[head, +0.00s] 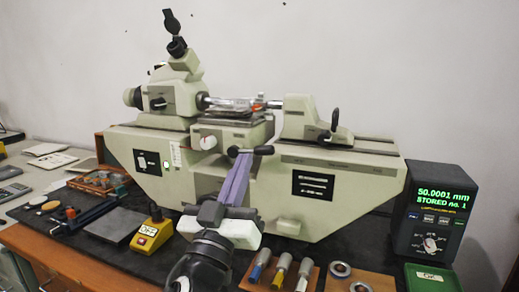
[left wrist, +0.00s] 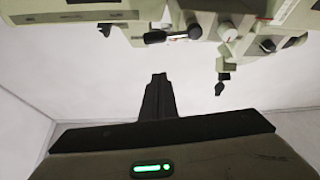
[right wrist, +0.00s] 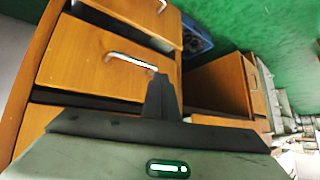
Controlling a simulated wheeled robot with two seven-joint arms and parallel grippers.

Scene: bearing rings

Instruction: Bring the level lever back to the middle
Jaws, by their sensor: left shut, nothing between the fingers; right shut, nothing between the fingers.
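The lever (head: 263,150) sticks out at the front of the machine's middle table, with a black grip to the right and a dark ball end to the left. It lies nearly level. It also shows in the left wrist view (left wrist: 155,37). My left gripper (head: 243,158) is shut and empty, its fingers pointing up just below the lever in the head view. The left wrist view shows a gap between the fingertips and the lever; contact in depth is unclear. My right gripper (right wrist: 160,78) is shut and empty, and shows only in its own wrist view.
A white knob (head: 207,142) sits left of the lever. The measuring machine (head: 350,165) stands on a dark bench with a yellow box (head: 152,233), handled tools (head: 281,268), rings (head: 340,269) and a display (head: 436,212). Wooden drawers (right wrist: 95,60) are near my right gripper.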

